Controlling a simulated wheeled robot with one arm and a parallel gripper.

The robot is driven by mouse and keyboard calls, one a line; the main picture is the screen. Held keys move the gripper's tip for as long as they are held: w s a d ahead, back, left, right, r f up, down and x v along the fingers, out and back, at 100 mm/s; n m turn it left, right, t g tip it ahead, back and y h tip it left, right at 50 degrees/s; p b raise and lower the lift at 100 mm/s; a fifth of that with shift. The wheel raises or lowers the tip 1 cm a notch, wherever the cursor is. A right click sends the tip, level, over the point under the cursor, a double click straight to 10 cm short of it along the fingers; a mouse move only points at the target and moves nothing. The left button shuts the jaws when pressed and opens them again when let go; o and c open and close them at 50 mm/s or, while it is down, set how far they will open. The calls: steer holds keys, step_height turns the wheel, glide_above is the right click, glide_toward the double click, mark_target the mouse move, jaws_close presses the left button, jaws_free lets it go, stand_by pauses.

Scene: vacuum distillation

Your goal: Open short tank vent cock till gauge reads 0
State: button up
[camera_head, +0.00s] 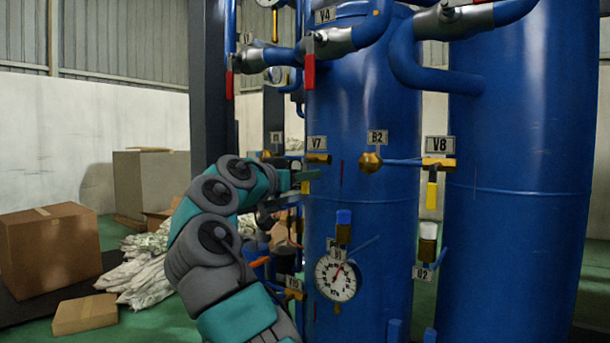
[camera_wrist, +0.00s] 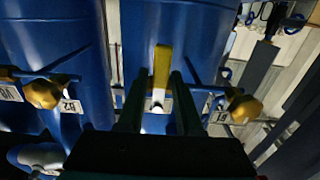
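The V7 cock (camera_head: 318,158) is a brass valve on the front of the left blue tank (camera_head: 365,100). Its label reads V7. In the wrist view, a yellow lever (camera_wrist: 161,66) stands between my gripper's two dark fingers (camera_wrist: 158,76), with a gap on either side. In the head view my gripper (camera_head: 305,176) is just below V7, its fingers seen side-on and partly covering the lever. A round white gauge (camera_head: 337,278) is lower on the same tank. Its needle points up and slightly right; the number is too small to read.
Brass bulb fitting B2 (camera_head: 370,162) and valve V8 (camera_head: 438,164), with its yellow lever hanging down, are to the right. Red-handled valves (camera_head: 309,72) and pipes are above. A second blue tank (camera_head: 520,200) stands at right. Boxes (camera_head: 50,245) and sacks (camera_head: 140,272) lie at left.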

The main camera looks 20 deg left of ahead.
jaws_close()
stand_by(1.1)
